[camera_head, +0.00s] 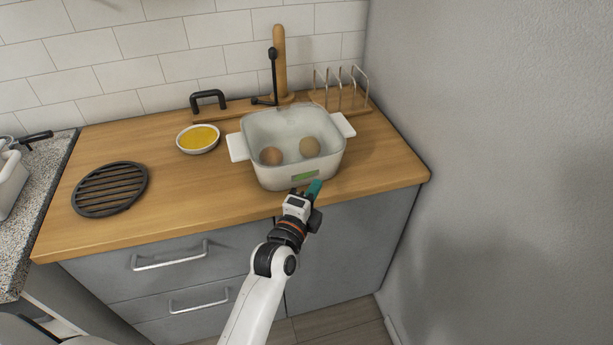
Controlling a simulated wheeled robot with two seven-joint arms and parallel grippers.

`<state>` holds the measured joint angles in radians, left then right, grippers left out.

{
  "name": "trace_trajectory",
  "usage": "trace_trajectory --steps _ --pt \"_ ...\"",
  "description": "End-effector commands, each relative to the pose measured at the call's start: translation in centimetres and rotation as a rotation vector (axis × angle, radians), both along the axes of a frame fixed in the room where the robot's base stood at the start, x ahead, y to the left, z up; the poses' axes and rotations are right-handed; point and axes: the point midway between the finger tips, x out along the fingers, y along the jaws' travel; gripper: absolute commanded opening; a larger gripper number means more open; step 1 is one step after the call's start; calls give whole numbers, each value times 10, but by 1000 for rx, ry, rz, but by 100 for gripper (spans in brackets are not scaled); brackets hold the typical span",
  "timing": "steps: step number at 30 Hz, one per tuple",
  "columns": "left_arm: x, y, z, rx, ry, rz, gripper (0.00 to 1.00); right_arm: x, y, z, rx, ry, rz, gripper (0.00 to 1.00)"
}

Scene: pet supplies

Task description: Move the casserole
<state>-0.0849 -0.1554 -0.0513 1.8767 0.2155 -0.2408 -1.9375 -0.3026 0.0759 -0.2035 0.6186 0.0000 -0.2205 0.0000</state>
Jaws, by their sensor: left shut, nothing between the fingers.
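The casserole (267,178) is a pale, squarish dish with a white handle on each side. It stands upright on the wooden counter, right of the middle, with two round brown things (309,147) inside and a small green label on its front. My left gripper (305,189) is at the front of the casserole, low by its near wall and close to the counter's front edge. It is shut with nothing held; I cannot tell whether it touches the dish. My right gripper is not in view.
On the wooden counter (180,225), a bowl of yellow food (198,138) stands left of the casserole and a black round trivet (110,189) lies at the far left. A wire rack (341,90) and a wooden post (279,60) stand behind. A grey wall closes the right side.

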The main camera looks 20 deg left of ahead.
Motion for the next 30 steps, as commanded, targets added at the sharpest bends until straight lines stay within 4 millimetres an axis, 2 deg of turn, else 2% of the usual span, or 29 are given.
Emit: trace_trajectory --steps 3,7,22,26,30 --pt "14 15 2 4 -1 2 0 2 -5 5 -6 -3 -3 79" --pt "23 22 0 3 0 0 0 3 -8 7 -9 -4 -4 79" --pt "29 28 -1 5 -1 -1 0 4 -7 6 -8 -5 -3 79" --pt "44 41 0 10 -3 0 0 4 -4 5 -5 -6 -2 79" --pt "68 61 -1 12 -4 1 0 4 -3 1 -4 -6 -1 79"
